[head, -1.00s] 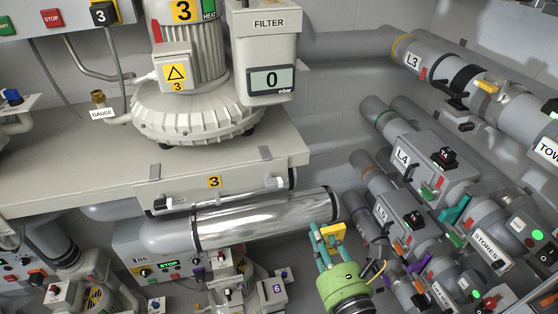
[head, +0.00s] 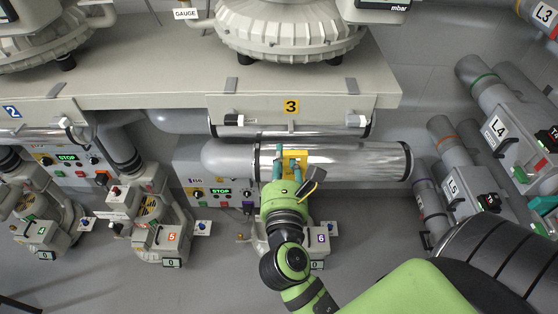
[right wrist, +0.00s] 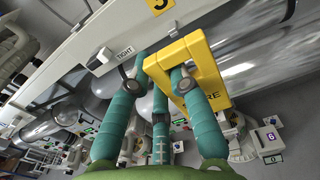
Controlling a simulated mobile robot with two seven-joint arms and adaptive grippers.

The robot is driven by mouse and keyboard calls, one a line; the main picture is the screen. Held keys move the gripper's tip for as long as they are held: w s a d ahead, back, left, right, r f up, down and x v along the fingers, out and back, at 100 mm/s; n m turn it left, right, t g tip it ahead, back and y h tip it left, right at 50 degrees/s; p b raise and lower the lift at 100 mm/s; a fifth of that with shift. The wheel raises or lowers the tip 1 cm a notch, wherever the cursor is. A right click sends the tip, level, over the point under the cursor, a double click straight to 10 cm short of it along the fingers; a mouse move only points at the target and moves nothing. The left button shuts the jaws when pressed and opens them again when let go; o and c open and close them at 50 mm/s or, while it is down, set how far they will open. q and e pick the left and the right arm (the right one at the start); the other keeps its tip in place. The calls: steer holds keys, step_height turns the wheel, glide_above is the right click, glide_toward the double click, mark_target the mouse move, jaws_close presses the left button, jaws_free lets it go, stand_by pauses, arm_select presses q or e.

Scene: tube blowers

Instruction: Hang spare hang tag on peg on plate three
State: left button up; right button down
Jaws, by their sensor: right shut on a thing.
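My right gripper (head: 292,165) has its teal fingers shut on a yellow hang tag (head: 296,160), just below plate three (head: 258,104) in the head view. The tag (right wrist: 202,62) is a yellow frame with an opening and partly hidden dark lettering ending in "RE" in the right wrist view. It is tilted there and the fingers hide part of it. The plate has a yellow "3" label (head: 291,106). The tag appears apart from both. My left gripper is out of view.
A shiny silver tube (head: 345,160) runs behind the tag and gripper. The bench (head: 150,85) is above. Blower 6 (head: 318,240) stands below the gripper, and a control box (head: 205,185) is at its left. Grey pipes (head: 490,100) stand at the right.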

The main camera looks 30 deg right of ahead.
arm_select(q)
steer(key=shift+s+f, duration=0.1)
arm_select(e)
steer(key=shift+w+a+f, duration=0.15)
steer(key=shift+w+a, duration=0.05)
steer(key=shift+w, duration=0.05)
steer(key=shift+s, duration=0.1)
